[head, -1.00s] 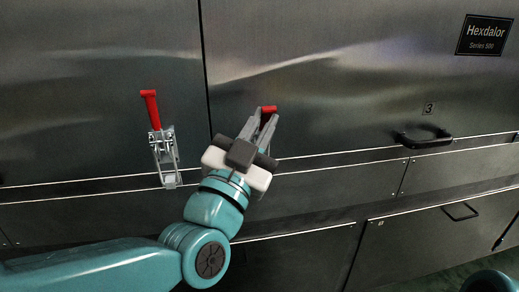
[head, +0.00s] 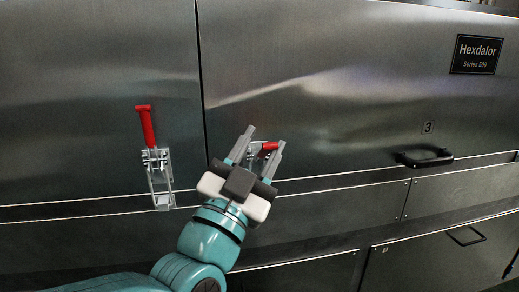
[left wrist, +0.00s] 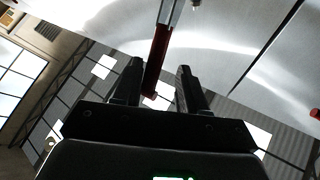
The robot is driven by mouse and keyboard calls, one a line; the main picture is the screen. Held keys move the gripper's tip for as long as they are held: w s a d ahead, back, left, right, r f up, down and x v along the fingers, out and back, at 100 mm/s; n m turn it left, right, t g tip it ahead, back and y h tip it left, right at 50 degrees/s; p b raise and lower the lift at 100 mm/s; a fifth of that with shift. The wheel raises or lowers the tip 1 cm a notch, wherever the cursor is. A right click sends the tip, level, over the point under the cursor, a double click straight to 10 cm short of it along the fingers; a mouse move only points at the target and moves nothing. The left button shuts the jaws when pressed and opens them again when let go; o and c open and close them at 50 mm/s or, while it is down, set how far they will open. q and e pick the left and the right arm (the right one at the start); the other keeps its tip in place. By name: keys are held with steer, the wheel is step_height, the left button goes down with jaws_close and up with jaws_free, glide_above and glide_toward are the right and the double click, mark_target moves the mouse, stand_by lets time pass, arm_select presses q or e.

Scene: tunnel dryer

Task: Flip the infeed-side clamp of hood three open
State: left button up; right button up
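Hood three (head: 350,90) is the steel panel marked 3, right of the vertical seam. Its clamp at the seam side has a red handle (head: 269,147) that looks swung outward from the panel, unlike the upright neighbour. The clamp's metal base is mostly hidden behind my gripper. My left gripper (head: 264,137) is at this clamp with its fingers spread either side of the handle. In the left wrist view the red handle (left wrist: 158,50) lies between the fingers, with gaps visible, so it does not look gripped. My right gripper is not in view.
A second clamp (head: 157,175) with an upright red handle sits left of the seam. A black pull handle (head: 424,158) is on hood three to the right. Lower panels run below, one with a handle (head: 467,236). The panel face between clamp and pull handle is clear.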

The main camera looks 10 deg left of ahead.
arm_select(q)
steer(key=v, duration=1.2)
steer(key=shift+p, duration=0.3)
